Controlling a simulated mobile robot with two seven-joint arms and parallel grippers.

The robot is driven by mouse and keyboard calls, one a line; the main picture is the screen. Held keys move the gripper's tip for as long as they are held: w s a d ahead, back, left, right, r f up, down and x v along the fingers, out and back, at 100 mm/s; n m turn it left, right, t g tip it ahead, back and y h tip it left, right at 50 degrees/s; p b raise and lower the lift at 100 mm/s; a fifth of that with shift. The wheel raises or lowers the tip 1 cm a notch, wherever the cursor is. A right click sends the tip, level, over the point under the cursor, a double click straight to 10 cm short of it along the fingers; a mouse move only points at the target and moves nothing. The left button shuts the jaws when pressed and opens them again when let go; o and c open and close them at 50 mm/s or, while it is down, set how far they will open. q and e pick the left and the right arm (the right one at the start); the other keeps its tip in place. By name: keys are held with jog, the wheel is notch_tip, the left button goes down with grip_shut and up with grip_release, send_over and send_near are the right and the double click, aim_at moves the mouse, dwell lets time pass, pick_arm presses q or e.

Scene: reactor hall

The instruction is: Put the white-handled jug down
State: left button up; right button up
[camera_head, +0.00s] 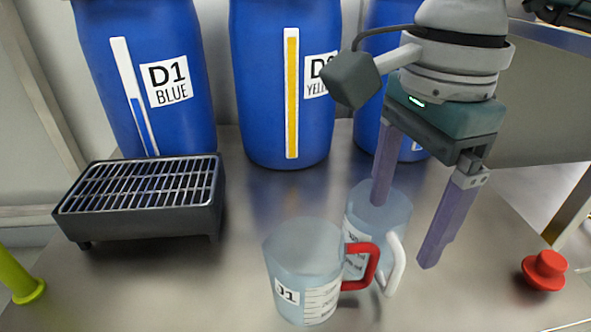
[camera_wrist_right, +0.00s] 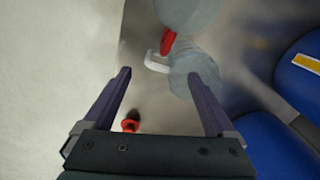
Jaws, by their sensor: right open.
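The white-handled jug (camera_head: 378,212) is translucent grey-blue and appears upright on the metal table, partly hidden by a red-handled jug (camera_head: 302,262) labelled J1 in front. Its white handle (camera_head: 394,266) points toward the front right. My right gripper (camera_head: 404,233) is open above and to the right of it; one finger overlaps the jug's rim area, the other is out to the right. In the right wrist view, the white handle (camera_wrist_right: 155,63) shows beyond and between the open fingertips (camera_wrist_right: 160,76), and one fingertip overlaps the jug's body. My left gripper is out of view.
Blue drums (camera_head: 275,90) stand along the back. A black grated stand (camera_head: 145,215) is at the left. A red knob (camera_head: 545,270) is at the right, a yellow-green post (camera_head: 22,280) at the front left. The table is clear between the stand and the jugs.

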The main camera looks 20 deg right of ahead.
aim_at(393, 241)
notch_tip(393, 241, down, 5)
jog(key=b, duration=0.2)
jog(key=shift+w+r+b, duration=0.1)
jog(key=shift+b, duration=0.2)
jog(key=f+b, duration=0.1)
jog(key=f, duration=0.1)
jog(key=f+b, duration=0.2)
jog(key=f, duration=0.1)
jog(key=shift+s+a+b, duration=0.1)
jog(key=shift+s+b, duration=0.1)
jog(key=shift+b, duration=0.1)
jog(key=shift+r, duration=0.1)
grip_shut()
